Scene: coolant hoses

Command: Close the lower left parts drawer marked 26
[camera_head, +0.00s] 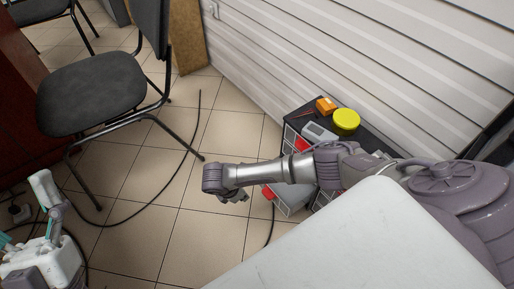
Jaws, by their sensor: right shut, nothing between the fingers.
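The parts drawer cabinet (347,137) is a dark-topped unit against the slatted wall, right of centre. My right arm crosses in front of it and hides much of its front. A pale drawer (290,203) with something red at its left end sticks out low on the cabinet's left side, below my arm. Its number cannot be read. My right gripper (242,197) is left of this drawer, apart from it, pointing down. It is shut and empty.
A yellow round tub (346,120), an orange box (325,105) and a grey meter (319,131) lie on the cabinet top. A black chair (92,92) stands at left. Dark hoses cross the tiled floor.

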